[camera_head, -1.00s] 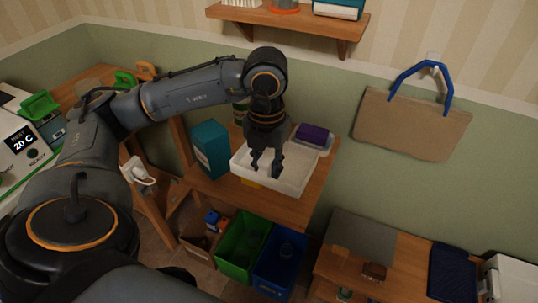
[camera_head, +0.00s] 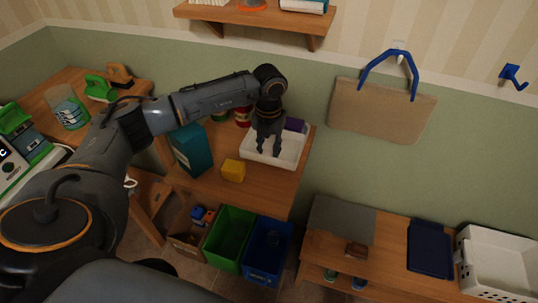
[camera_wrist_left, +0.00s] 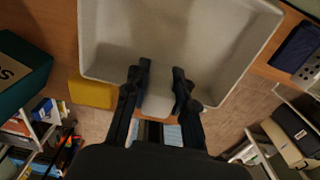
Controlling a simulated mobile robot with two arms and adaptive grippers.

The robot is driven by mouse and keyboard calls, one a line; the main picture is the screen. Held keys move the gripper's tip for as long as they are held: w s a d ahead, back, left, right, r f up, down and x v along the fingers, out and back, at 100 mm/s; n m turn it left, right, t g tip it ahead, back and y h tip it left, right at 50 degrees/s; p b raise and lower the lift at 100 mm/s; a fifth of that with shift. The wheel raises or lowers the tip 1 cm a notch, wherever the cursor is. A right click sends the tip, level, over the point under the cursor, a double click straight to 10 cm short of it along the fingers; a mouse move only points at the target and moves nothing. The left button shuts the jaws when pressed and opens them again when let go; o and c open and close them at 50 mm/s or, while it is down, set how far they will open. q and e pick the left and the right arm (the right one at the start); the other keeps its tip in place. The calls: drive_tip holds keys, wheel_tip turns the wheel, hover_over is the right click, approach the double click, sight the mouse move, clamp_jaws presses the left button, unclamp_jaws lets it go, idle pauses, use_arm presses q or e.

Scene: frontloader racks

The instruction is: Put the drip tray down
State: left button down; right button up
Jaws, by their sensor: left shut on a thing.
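The drip tray (camera_head: 291,150) is a shallow white rectangular tray at the back of the wooden table in the head view. It fills the upper middle of the left wrist view (camera_wrist_left: 180,30). My left gripper (camera_head: 268,153) points down at the tray's front side and is shut on it. In the left wrist view its two fingers (camera_wrist_left: 161,80) lie over the tray's near edge, with a part of the tray between them. The tray looks level; I cannot tell whether its underside touches the table. My right gripper is out of view.
A yellow block (camera_head: 233,170) and a teal box (camera_head: 193,150) stand left of the tray. A purple item (camera_head: 295,124) and a red can (camera_head: 243,116) are behind it. The table front (camera_head: 255,192) is clear. Green (camera_head: 228,238) and blue (camera_head: 267,246) bins stand below.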

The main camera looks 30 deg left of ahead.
use_arm(q)
wheel_tip(320, 180, down, 2)
drive_tip(key=shift+f+p, duration=0.15)
drive_tip(key=shift+p, duration=0.4)
drive_tip(key=shift+f, duration=0.4)
drive_tip(key=shift+f, duration=0.2)
drive_tip(key=c, duration=1.1)
unclamp_jaws()
